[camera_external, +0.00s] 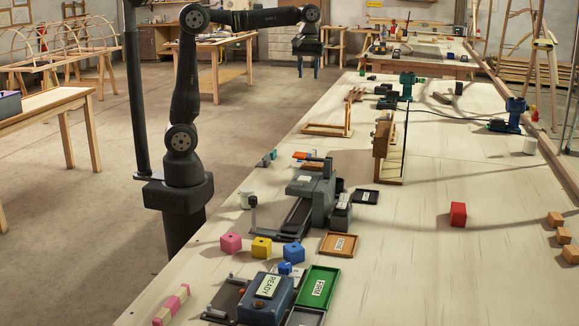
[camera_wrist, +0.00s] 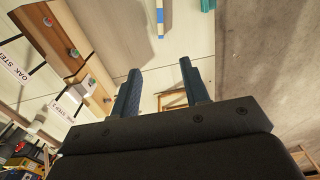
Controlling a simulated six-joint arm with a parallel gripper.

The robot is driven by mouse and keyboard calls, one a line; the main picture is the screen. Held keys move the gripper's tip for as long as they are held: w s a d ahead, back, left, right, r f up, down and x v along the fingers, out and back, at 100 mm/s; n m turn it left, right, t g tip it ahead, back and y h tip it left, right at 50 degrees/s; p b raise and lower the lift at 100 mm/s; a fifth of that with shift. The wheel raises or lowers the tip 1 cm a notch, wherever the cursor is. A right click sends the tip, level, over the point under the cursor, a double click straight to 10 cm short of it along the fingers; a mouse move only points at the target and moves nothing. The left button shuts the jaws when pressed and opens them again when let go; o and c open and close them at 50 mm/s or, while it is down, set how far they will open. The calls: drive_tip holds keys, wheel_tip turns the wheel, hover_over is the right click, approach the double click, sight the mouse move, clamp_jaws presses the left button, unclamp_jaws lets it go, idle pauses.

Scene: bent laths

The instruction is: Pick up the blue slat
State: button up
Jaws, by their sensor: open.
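My gripper (camera_external: 308,68) hangs at the end of the raised arm in the external view, beyond the table's left edge. In the wrist view its two dark blue fingers (camera_wrist: 160,72) stand apart with nothing between them. At the top of the wrist view lies a narrow pale strip with blue bands (camera_wrist: 160,18), and right of it a teal-blue piece (camera_wrist: 207,5) cut off by the frame edge. I cannot tell which of these is the blue slat. Both are apart from my fingers. No slat that is plainly blue can be made out in the external view.
A grey machine (camera_external: 312,192) and a blue READY box (camera_external: 267,296) stand on the near table. Pink (camera_external: 231,242), yellow (camera_external: 261,247) and blue (camera_external: 293,253) cubes lie between them. A pink-and-cream strip (camera_external: 171,305) lies near the front. A red block (camera_external: 458,214) stands amid clear tabletop.

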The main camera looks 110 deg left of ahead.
drive_tip(key=w+a+f+m+g+h, duration=0.15)
drive_tip(key=a+f, duration=0.25)
drive_tip(key=f, duration=0.4)
drive_tip(key=a+f+m+t+h, duration=0.1)
drive_tip(key=a+f+h, duration=0.25)
drive_tip(key=f, duration=0.45)
hover_over(311, 152)
drive_tip(key=shift+g+y, duration=0.25)
drive_tip(key=shift+y, duration=0.05)
wheel_tip(311, 152, down, 10)
drive_tip(key=shift+a+f, duration=0.15)
drive_tip(key=shift+d+x, duration=0.15)
drive_tip(key=shift+x, duration=1.35)
drive_tip(key=shift+d+x, duration=0.2)
drive_tip(key=shift+x, duration=1.25)
drive_tip(key=shift+c, duration=0.4)
clamp_jaws()
